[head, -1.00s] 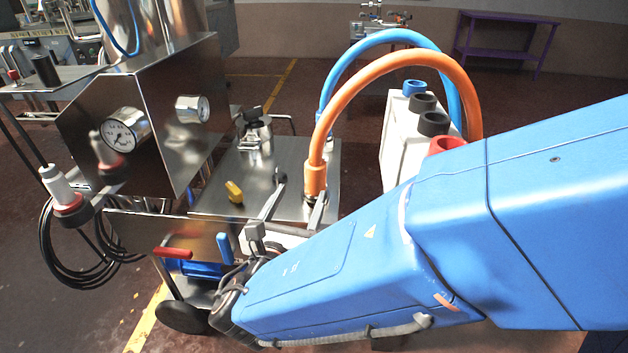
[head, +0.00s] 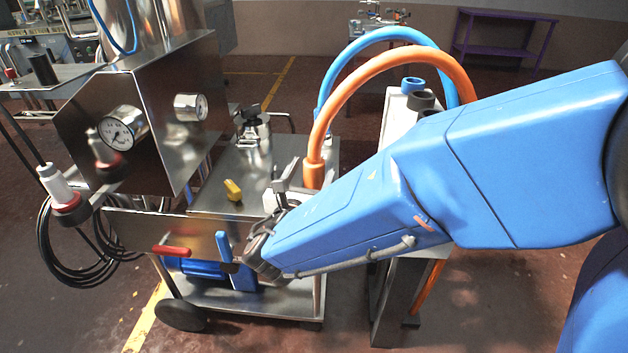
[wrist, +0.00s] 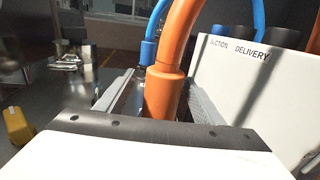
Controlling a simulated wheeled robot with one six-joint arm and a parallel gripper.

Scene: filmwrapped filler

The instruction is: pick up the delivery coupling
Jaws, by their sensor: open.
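The delivery coupling (head: 313,173) is the orange sleeve at the lower end of the orange hose, upright on the steel cart top. In the wrist view the orange coupling (wrist: 162,92) stands between my two grey fingers, with a finger on each side. My gripper (wrist: 163,97) is open and I see no clear contact. My blue arm hides the coupling's base and one finger there.
A blue hose (head: 324,112) rises just behind the orange one. A white panel (wrist: 240,85) marked SUCTION and DELIVERY stands to the right. A yellow handle (head: 233,190), a steel fitting (head: 255,145) and a gauge box (head: 165,110) lie to the left.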

